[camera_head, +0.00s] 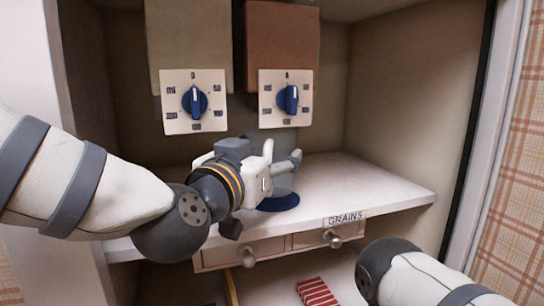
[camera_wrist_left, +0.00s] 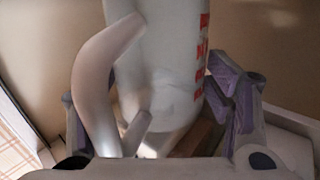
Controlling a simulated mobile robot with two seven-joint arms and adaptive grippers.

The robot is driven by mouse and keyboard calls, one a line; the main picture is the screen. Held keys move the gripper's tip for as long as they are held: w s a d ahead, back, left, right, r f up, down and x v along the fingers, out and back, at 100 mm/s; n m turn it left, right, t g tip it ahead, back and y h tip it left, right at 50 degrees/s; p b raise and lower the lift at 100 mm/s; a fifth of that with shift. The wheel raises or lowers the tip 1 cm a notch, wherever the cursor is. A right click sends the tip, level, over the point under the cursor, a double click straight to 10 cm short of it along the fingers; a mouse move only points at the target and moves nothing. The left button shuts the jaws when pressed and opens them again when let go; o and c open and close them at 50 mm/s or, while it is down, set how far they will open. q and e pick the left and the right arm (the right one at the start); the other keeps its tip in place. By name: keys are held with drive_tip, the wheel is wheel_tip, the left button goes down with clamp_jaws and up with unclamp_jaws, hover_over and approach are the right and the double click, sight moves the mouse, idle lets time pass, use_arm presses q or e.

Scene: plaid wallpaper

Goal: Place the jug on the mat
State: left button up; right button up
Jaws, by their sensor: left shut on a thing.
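The jug (camera_head: 284,181) is a pale, greyish body mostly hidden behind my left gripper (camera_head: 277,166) in the head view. In the left wrist view the jug (camera_wrist_left: 160,60) is a pale cylinder with red lettering on its right and a curved handle on its left. My left gripper (camera_wrist_left: 162,115) is shut on the jug, with fingers on both sides. The round dark blue mat (camera_head: 281,203) lies on the white shelf, just below the jug in the picture. I cannot tell whether the jug touches it. My right gripper is out of view.
Two hanging dispensers with dial plates (camera_head: 194,101) (camera_head: 286,97) are above the shelf (camera_head: 375,190). Drawers with knobs (camera_head: 333,239) and a "GRAINS" label are below. A red striped item (camera_head: 317,291) lies lower down. The shelf's right side is clear.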

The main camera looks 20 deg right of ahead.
use_arm(q)
drive_tip(key=f, duration=0.1)
drive_tip(key=w+d+f, duration=0.1)
drive_tip(key=w+f+b, duration=0.1)
drive_tip(key=shift+w+d+f, duration=0.1)
drive_tip(key=shift+w+d, duration=0.15)
drive_tip(key=shift+s, duration=0.1)
drive_tip(key=shift+s+a+r, duration=0.6)
drive_tip(key=shift+s, duration=0.25)
drive_tip(key=shift+w+d+f, duration=0.15)
drive_tip(key=shift+w+f, duration=0.1)
drive_tip(key=o, duration=1.2)
drive_tip(key=shift+w+d, duration=0.1)
drive_tip(key=shift+o, duration=0.2)
drive_tip(key=shift+r, duration=0.1)
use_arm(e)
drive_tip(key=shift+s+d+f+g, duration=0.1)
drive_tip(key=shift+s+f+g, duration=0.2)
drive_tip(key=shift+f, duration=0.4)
use_arm(q)
drive_tip(key=p+v, duration=0.1)
drive_tip(key=v, duration=1.1)
drive_tip(key=shift+r, duration=0.15)
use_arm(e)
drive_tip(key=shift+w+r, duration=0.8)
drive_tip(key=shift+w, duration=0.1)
